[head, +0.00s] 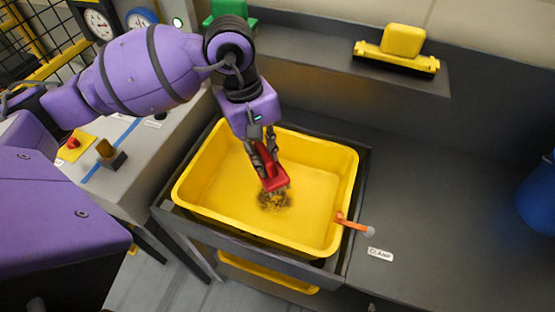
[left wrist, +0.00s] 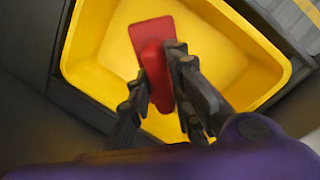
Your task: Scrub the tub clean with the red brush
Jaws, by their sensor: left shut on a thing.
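The yellow tub (head: 315,165) sits in a dark frame set in the grey counter. A brown dirty patch (head: 274,201) shows on its floor. My left gripper (head: 266,160) reaches down into the tub and is shut on the red brush (head: 271,180). The brush is just above or on the dirty patch; I cannot tell whether it touches. In the left wrist view the brush (left wrist: 155,65) stands between the fingers of the left gripper (left wrist: 160,92), over the yellow tub floor (left wrist: 215,55). My right gripper is in neither view.
An orange clamp lever (head: 350,222) lies over the tub's right rim, near a "CLAMP" label (head: 380,254). A yellow brush (head: 402,45) and a green one (head: 229,10) stand on the back ledge. A blue bin (head: 537,195) is at far right. The counter between is clear.

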